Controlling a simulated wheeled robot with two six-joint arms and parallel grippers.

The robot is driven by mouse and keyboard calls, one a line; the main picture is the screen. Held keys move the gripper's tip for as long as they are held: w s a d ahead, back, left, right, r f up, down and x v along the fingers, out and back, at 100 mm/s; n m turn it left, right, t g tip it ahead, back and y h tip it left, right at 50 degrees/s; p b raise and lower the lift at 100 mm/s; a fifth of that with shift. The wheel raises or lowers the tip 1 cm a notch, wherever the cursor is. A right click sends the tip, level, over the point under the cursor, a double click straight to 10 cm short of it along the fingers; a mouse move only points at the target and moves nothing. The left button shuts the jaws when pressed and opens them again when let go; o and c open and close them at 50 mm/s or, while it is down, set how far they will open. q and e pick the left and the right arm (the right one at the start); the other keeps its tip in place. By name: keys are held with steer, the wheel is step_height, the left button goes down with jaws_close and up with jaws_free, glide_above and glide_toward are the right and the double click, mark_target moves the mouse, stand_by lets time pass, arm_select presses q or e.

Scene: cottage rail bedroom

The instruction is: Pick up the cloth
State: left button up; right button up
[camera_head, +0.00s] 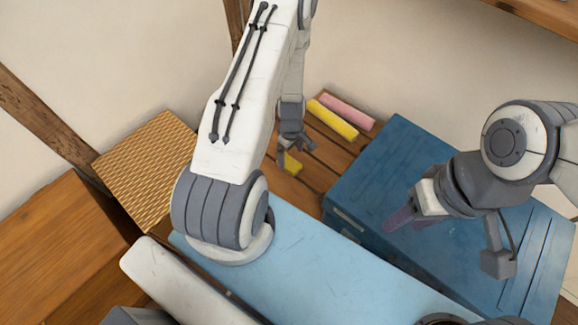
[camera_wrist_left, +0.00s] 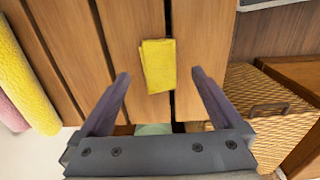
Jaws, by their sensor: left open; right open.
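The cloth (camera_head: 292,165) is a small yellow folded piece lying on a slatted wooden surface. In the left wrist view the cloth (camera_wrist_left: 158,66) lies across a dark gap between slats, ahead of and between my fingers. My left gripper (camera_head: 294,146) is open and empty, just above and beside the cloth in the head view. The left wrist view shows both fingers of the left gripper (camera_wrist_left: 158,85) spread wide, with the cloth apart from them. My right gripper (camera_head: 405,212) is open and empty over the blue chest.
A yellow roll (camera_head: 333,119) and a pink roll (camera_head: 347,111) lie at the back of the slatted wooden surface (camera_head: 318,172). A blue chest (camera_head: 385,160) stands to its right. A woven basket (camera_head: 150,165) and a wooden cabinet (camera_head: 60,255) stand at the left.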

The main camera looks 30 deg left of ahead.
mark_target(291, 162)
arm_select(q)
step_height(291, 162, down, 5)
steer(key=b, duration=0.4)
steer(key=shift+w, duration=0.15)
steer(key=c, duration=1.4)
